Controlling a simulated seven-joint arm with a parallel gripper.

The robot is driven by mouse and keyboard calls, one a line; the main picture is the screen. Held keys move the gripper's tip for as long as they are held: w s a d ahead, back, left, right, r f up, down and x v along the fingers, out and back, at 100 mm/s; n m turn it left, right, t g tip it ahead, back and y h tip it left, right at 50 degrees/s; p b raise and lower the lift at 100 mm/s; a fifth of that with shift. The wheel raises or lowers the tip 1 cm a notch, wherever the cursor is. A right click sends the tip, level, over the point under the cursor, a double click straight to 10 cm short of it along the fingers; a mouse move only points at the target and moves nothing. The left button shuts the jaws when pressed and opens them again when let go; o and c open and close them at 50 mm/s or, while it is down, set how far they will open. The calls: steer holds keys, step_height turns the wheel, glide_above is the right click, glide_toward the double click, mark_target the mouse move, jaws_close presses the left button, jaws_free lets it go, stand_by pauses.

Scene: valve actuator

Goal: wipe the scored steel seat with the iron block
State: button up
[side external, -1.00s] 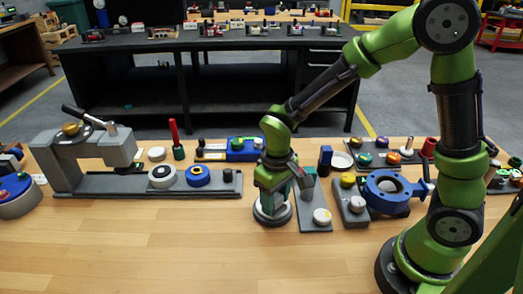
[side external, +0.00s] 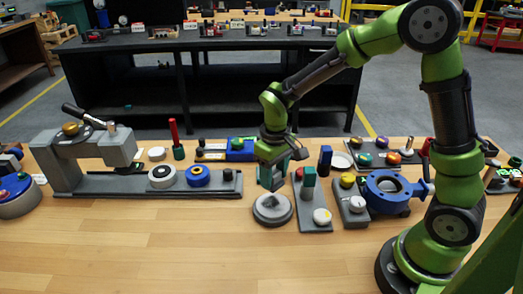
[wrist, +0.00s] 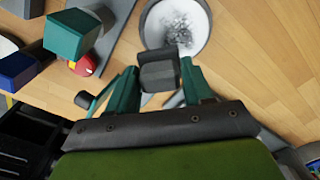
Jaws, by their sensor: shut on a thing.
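The scored steel seat (side external: 272,209) is a round grey disc on the wooden table, left of a grey plate. In the wrist view its pale, scratched face (wrist: 178,22) shows at the top. My gripper (side external: 270,184) is above the back part of the seat. In the wrist view, the teal fingers of my gripper (wrist: 160,77) are shut on the dark grey iron block (wrist: 158,72). The block covers the seat's near rim in that view. It appears slightly above the seat; any contact is hard to tell.
A blue valve (side external: 385,190) stands farther right. A grey slide rig (side external: 130,184) is left. The front table is clear.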

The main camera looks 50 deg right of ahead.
steer(key=shift+r, duration=2.45)
steer(key=shift+w+a, duration=0.1)
steer(key=shift+a, duration=0.05)
